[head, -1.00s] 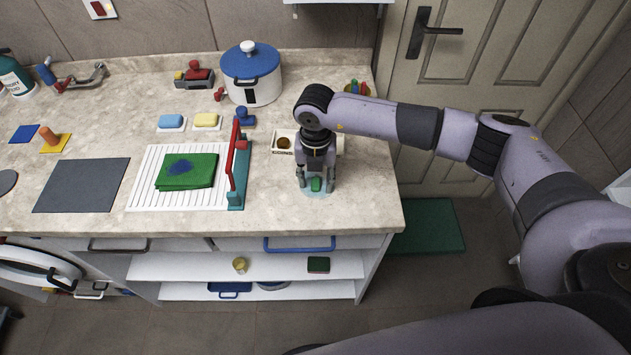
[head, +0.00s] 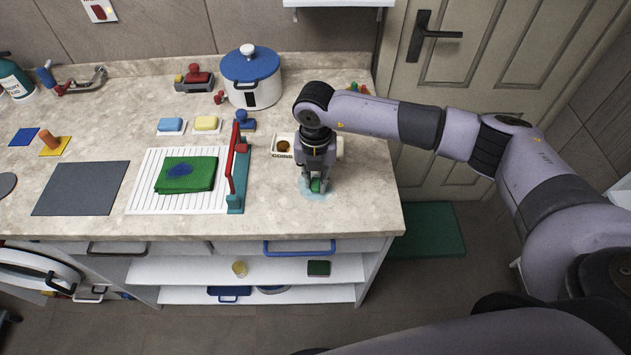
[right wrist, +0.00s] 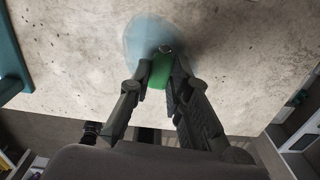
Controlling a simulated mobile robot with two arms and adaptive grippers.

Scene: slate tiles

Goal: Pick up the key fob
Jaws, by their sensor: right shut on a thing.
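The green key fob (head: 316,186) is at the front right of the counter, over a pale blue round patch (head: 305,193). My right gripper (head: 315,187) points down at it with its fingers closed on its sides. In the right wrist view the green fob (right wrist: 161,70) sits between the two fingertips (right wrist: 160,80), with a small metal piece at its far end. The blue patch (right wrist: 148,38) lies beneath it. I cannot tell whether the fob still touches the patch. My left gripper is not in view.
A red and teal rack (head: 238,168) stands just left of the gripper, beside a white ribbed board (head: 140,190) with a green cloth (head: 200,176). A small box marked coins (head: 283,146) is behind the gripper. The counter's front edge (head: 340,233) is close in front.

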